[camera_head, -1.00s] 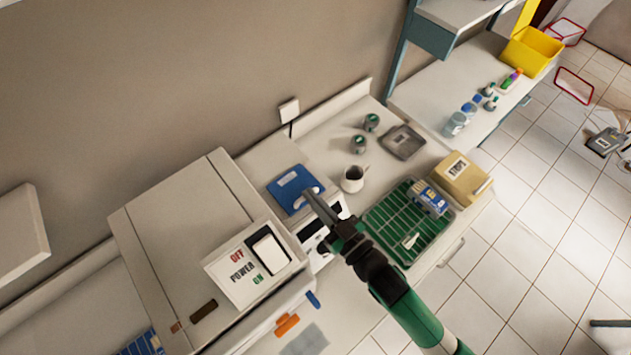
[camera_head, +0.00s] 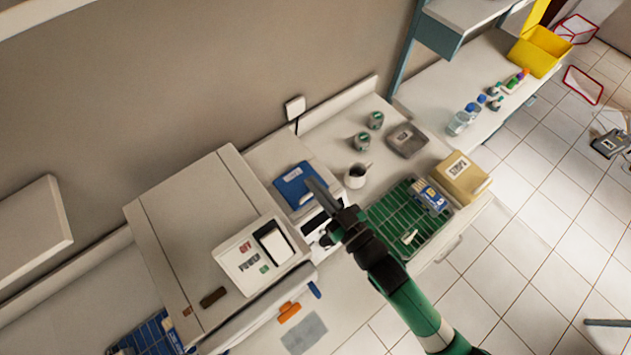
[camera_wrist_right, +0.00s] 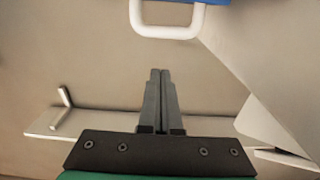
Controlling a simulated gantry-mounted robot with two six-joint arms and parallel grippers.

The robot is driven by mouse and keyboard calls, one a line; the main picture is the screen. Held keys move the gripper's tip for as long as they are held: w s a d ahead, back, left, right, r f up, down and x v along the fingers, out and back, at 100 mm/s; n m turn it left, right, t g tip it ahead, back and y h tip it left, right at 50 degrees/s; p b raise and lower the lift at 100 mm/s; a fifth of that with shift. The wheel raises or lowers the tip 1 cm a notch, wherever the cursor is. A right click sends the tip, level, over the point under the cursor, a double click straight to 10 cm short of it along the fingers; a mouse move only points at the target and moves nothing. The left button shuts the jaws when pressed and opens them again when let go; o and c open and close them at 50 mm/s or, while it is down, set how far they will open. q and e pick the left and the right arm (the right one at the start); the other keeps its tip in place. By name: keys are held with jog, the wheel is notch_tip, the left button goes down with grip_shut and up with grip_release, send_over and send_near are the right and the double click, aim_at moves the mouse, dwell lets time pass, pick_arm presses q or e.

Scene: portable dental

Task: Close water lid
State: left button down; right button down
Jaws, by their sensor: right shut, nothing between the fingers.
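The blue water lid (camera_head: 293,183) is on the white machine in the middle of the head view. Its blue edge (camera_wrist_right: 215,2) and white loop handle (camera_wrist_right: 168,32) show at the top of the right wrist view. My right gripper (camera_head: 311,184) overlaps the lid's right side in the head view and hides the handle there. In the wrist view its fingers (camera_wrist_right: 160,72) are shut and empty, pointing toward the handle with a visible gap in the picture. I cannot tell the lid's angle exactly. My left gripper is not in view.
A large beige machine with a power switch (camera_head: 274,242) stands left of the lid. To the right are a white jug (camera_head: 356,178), a green rack (camera_head: 391,232), a grey tray (camera_head: 406,140) and a tan box (camera_head: 463,177). The wall (camera_head: 200,80) is behind.

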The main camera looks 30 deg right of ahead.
jog(key=s+f+b, duration=0.1)
jog(key=s+b, duration=0.2)
jog(key=s, duration=0.7)
jog(key=shift+d+f+b, duration=0.2)
jog(key=shift+d+b, duration=0.1)
jog(key=shift+d, duration=0.1)
